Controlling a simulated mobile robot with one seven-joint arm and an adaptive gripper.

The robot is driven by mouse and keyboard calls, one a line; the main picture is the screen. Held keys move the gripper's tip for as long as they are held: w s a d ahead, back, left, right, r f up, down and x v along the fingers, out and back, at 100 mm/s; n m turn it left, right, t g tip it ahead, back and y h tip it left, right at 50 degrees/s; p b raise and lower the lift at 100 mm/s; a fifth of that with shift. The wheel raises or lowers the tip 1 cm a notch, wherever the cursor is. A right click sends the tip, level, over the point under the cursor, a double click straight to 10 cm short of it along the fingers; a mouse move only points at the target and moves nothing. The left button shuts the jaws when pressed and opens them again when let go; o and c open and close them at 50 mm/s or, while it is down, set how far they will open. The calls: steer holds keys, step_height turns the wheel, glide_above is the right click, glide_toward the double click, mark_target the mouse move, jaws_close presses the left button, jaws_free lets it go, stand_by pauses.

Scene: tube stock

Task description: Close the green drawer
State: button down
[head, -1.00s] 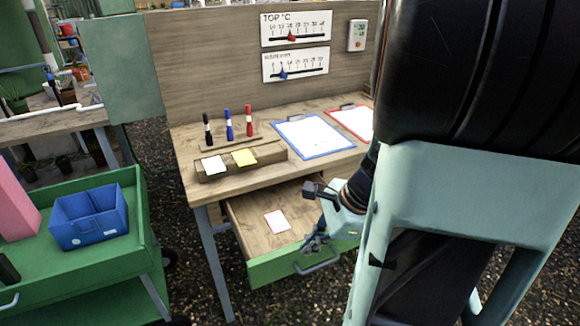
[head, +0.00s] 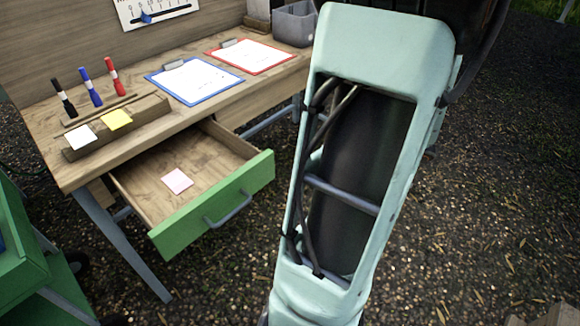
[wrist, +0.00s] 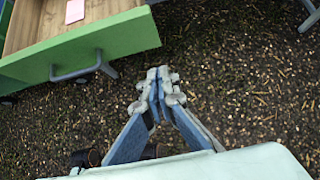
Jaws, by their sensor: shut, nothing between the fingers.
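The green drawer (head: 215,205) under the wooden table is pulled out, with a grey bar handle (head: 228,210) on its front and a pink note (head: 177,181) lying inside. It also shows at the upper left of the wrist view (wrist: 100,42), with its handle (wrist: 78,72). My gripper (wrist: 157,72) is shut and empty. In the wrist view it is over the gravel, to the right of the drawer handle and apart from it. In the head view my gripper is out of sight; only my arm shows, right of the drawer.
The wooden table (head: 135,134) carries several markers, a wooden note holder (head: 118,132), a blue clipboard (head: 194,82), a red clipboard (head: 251,55) and a grey bin (head: 293,24). A green cart (head: 22,240) stands at the left. Gravel in front of the drawer is clear.

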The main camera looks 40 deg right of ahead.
mark_target(228, 132)
steer(key=b+x, duration=0.1)
steer(key=x, duration=0.3)
steer(key=w+r+b+x, duration=0.1)
steer(key=x, duration=0.3)
steer(key=b+x, duration=0.1)
steer(key=x, duration=0.3)
steer(key=shift+w+a+r, duration=0.1)
steer(key=shift+w+r, duration=0.15)
steer(key=shift+w, duration=0.5)
steer(key=w+p, duration=0.1)
steer(key=w, duration=0.6)
steer(key=w+a, duration=0.1)
steer(key=w, duration=0.6)
steer(key=w+a+p, duration=0.1)
steer(key=w, duration=0.7)
steer(key=shift+r+p, duration=0.1)
steer(key=shift+p, duration=0.2)
steer(key=shift+w, duration=0.6)
steer(key=shift+s, duration=0.1)
